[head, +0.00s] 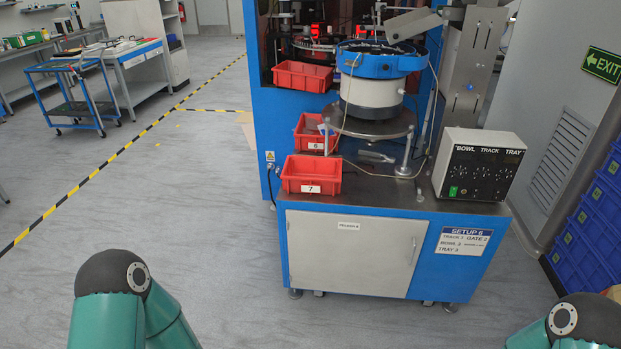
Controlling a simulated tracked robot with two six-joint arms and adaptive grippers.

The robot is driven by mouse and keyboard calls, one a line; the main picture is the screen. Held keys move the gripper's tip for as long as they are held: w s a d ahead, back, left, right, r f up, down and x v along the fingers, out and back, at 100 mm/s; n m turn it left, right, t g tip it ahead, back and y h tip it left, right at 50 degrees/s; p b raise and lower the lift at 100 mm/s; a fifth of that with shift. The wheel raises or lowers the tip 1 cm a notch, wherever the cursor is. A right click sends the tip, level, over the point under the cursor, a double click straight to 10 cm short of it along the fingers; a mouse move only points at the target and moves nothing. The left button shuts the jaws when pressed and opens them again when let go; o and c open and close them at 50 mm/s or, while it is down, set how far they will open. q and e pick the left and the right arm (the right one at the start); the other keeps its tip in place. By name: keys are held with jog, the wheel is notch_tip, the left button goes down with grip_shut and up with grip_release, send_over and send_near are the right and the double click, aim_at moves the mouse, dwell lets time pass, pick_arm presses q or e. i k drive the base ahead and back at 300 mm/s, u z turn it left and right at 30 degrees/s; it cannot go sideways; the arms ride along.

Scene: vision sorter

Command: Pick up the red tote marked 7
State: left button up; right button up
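The red tote marked 7 (311,175) is an open red bin with a white label reading 7 on its front. It sits upright at the front left corner of the machine's metal top. A similar red tote marked 6 (309,134) stands just behind it, and a third red tote (302,76) sits higher up at the back. Parts of my two arms show at the bottom left and bottom right, well apart from the totes. Neither of my grippers is in view.
The blue machine cabinet (350,252) carries a vibrating bowl feeder (374,92) and a control box (480,168) to the right of the totes. Blue crates (597,228) are stacked at the right edge. The grey floor (190,200) is clear on the left. A blue trolley (72,108) stands farther back.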

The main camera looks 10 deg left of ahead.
aim_at(309, 176)
jog(key=z, duration=0.1)
jog(key=k, duration=0.4)
jog(key=u, duration=1.1)
jog(key=i, duration=1.15)
jog(key=u, duration=0.55)
jog(key=i, duration=1.2)
jog(key=z, duration=0.95)
jog(key=i, duration=0.75)
jog(key=z, duration=0.6)
jog(key=k, duration=0.75)
jog(key=z, duration=0.2)
